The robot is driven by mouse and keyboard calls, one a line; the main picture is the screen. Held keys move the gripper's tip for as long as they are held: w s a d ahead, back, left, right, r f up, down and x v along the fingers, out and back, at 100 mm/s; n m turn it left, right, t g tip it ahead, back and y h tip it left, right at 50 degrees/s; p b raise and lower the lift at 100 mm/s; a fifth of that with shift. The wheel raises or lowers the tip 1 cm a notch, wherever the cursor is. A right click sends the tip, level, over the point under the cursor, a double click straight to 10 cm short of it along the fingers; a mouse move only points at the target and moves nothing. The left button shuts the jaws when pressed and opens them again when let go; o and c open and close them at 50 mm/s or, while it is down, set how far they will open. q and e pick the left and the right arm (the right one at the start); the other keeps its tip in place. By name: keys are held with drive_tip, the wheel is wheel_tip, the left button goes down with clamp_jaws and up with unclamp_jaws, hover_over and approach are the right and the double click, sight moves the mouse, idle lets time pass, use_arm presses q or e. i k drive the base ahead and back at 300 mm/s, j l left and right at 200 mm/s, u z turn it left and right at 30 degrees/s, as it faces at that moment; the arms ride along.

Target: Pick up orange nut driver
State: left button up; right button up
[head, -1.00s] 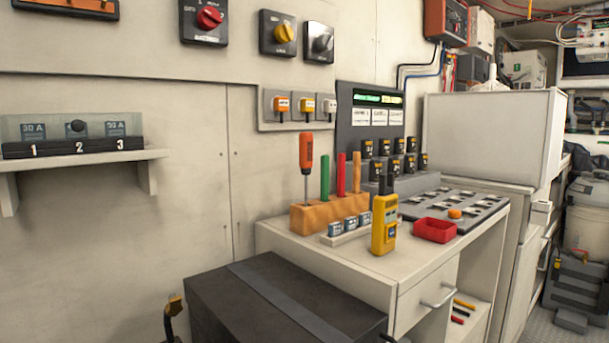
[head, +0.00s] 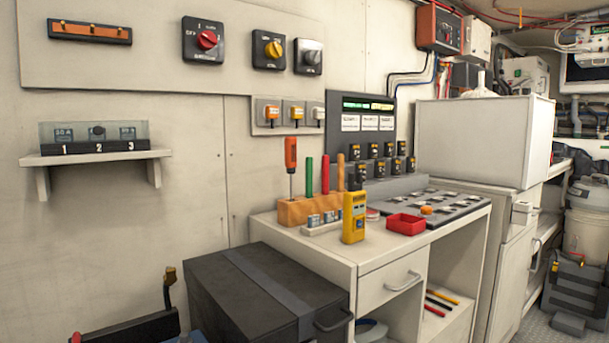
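The orange nut driver (head: 290,153) stands upright in a wooden block (head: 296,212) on the white workbench, its orange handle up and its metal shaft going down into the block's left end. A green-handled tool (head: 309,176), a red-handled tool (head: 325,174) and a tan-handled tool (head: 340,173) stand in a row to its right in the same block. The nut driver's lower tip is hidden in the block. Neither of my grippers shows in the head view.
A yellow handheld meter (head: 354,218) stands at the bench's front edge, beside a red tray (head: 405,224). A dark chest (head: 225,290) sits low in front of the bench's left side. A wall shelf (head: 100,158) with numbered fuses juts out at left.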

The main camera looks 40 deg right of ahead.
sight(291, 142)
drive_tip(key=l+u, duration=0.15)
drive_tip(key=l, duration=0.3)
drive_tip(key=k+l+u, duration=0.15)
drive_tip(key=l, duration=0.3)
drive_tip(key=k+l+u, duration=0.1)
drive_tip(key=l, duration=0.35)
drive_tip(key=k+l+u, duration=0.15)
drive_tip(key=l, duration=0.3)
drive_tip(key=k+l+u, duration=0.15)
drive_tip(key=l, duration=0.25)
